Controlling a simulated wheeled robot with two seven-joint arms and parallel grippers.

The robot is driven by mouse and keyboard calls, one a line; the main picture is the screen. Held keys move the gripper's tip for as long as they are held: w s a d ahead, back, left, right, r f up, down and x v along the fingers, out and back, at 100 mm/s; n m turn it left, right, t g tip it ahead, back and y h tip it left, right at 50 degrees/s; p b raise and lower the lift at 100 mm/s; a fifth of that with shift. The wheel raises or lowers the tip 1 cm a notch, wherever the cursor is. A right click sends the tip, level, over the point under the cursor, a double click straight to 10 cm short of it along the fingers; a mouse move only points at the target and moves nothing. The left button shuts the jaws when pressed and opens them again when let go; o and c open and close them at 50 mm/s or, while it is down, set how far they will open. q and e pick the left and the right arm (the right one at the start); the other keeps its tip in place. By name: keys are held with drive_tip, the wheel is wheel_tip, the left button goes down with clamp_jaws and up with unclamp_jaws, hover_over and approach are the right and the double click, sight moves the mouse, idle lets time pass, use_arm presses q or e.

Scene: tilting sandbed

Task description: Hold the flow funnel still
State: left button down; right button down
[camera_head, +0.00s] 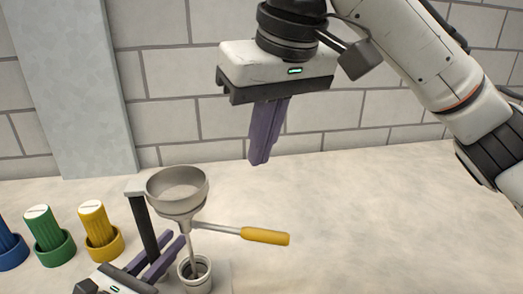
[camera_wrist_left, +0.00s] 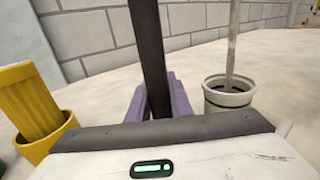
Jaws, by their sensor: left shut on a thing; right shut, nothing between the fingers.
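The flow funnel has a grey metal bowl (camera_head: 178,188) above a thin stem, with a yellow handle (camera_head: 265,236) sticking out to the right. A dark upright post (camera_head: 146,230) stands beside it, its top reaching the bowl. My left gripper (camera_head: 165,250) is low by the post, its purple fingers shut on it; the left wrist view shows the post (camera_wrist_left: 150,50) rising between them. The stem enters a small pale cup (camera_head: 197,284), also seen in the left wrist view (camera_wrist_left: 229,98). My right gripper (camera_head: 261,158) is shut and empty, above and right of the bowl.
A yellow knob-like piece (camera_head: 98,222), a green one (camera_head: 44,229) and a blue one (camera_head: 9,245) stand in matching round holders at the left. A pale panel (camera_head: 66,80) and a brick wall are behind. The pale surface right of the handle is clear.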

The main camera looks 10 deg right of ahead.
use_arm(q)
drive_tip(key=c, duration=1.5)
unclamp_jaws()
